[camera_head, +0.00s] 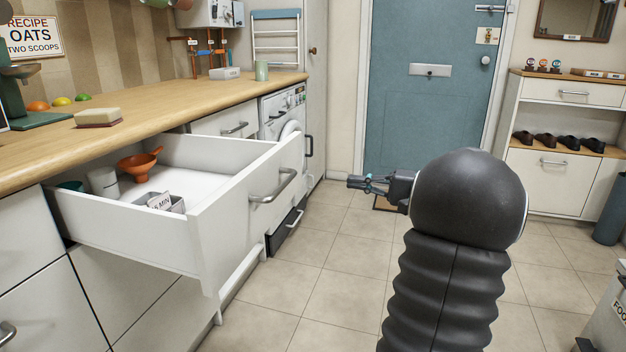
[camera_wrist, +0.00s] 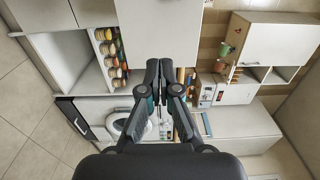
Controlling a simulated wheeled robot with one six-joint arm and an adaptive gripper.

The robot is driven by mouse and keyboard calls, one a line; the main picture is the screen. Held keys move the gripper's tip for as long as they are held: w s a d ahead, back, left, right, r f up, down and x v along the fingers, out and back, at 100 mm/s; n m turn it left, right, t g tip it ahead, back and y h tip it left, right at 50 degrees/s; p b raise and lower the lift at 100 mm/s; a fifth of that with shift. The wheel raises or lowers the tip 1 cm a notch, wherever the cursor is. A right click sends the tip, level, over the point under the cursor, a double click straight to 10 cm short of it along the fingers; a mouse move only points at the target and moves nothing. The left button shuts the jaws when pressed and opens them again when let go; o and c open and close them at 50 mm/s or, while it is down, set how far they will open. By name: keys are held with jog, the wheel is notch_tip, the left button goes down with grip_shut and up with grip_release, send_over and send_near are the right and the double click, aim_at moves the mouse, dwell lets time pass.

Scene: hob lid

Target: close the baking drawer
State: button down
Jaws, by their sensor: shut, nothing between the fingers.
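The baking drawer (camera_head: 200,225) is a white drawer pulled well out from under the wooden worktop in the head view. Its front has a metal bar handle (camera_head: 273,187). Inside it lie an orange funnel (camera_head: 139,163), a white cup (camera_head: 103,182) and a small grey box with a label (camera_head: 163,203). My gripper (camera_head: 352,182) is to the right of the drawer front, clear of it, and points left. Its fingers are closed together and empty; they also show in the wrist view (camera_wrist: 158,68).
The wooden worktop (camera_head: 150,111) runs along the left, with a sponge (camera_head: 97,118) on it. A washing machine (camera_head: 283,113) stands beyond the drawer. A blue door (camera_head: 421,100) and a shoe cabinet (camera_head: 556,180) are at the back. The tiled floor (camera_head: 330,270) in front of the drawer is clear.

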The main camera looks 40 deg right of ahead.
jog(key=x, duration=1.4)
jog(key=shift+p, duration=0.35)
